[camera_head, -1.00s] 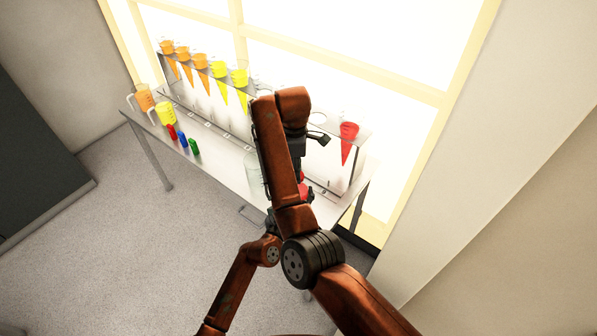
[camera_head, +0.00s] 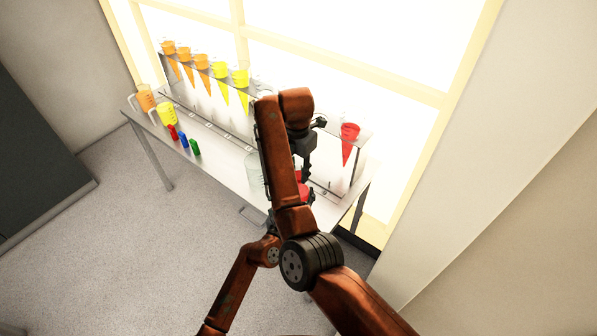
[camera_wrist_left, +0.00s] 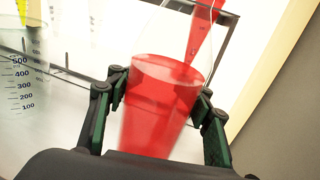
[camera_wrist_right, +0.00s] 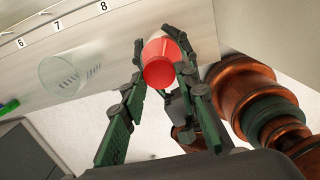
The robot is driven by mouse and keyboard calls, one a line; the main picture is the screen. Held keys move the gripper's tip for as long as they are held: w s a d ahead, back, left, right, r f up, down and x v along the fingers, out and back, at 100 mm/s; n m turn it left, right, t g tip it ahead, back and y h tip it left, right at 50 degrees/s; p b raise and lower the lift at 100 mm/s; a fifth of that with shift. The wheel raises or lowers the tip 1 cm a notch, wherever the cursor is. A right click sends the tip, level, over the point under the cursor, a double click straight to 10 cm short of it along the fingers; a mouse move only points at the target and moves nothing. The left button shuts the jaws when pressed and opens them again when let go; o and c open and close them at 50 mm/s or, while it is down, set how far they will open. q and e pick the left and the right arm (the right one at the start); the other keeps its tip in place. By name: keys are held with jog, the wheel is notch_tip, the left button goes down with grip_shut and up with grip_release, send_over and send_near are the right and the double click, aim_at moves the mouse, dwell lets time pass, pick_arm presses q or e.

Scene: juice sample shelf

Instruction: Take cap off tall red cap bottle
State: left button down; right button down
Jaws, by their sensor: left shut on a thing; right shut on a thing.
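A clear vessel holding red liquid (camera_wrist_left: 160,105) stands between the fingers of my left gripper (camera_wrist_left: 162,85) in the left wrist view. That gripper is shut on its sides. The red vessel also shows in the right wrist view (camera_wrist_right: 160,68), between the fingers of my right gripper (camera_wrist_right: 157,45), which is shut on it. In the head view my right gripper (camera_head: 303,172) reaches down at the red vessel (camera_head: 304,192), and my arm hides much of it. I cannot make out a separate cap on it. A small red item (camera_head: 172,131) lies at the table's left front.
An empty graduated beaker (camera_wrist_right: 65,74) stands beside the held vessel. Blue (camera_head: 183,139) and green (camera_head: 194,147) items lie near the small red one. Behind is a rack with several coloured cones, including a red one (camera_head: 347,143). The table's front edge is close.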

pick_arm(q)
jog(key=shift+d, duration=0.15)
pick_arm(e)
jog(key=shift+w+r, duration=0.1)
jog(key=shift+r, duration=0.15)
jog(key=shift+r, duration=0.7)
pick_arm(q)
jog(key=shift+r, duration=0.1)
pick_arm(e)
jog(key=shift+r, duration=0.2)
jog(key=shift+r, duration=2)
pick_arm(q)
jog(key=c, duration=0.9)
grip_release()
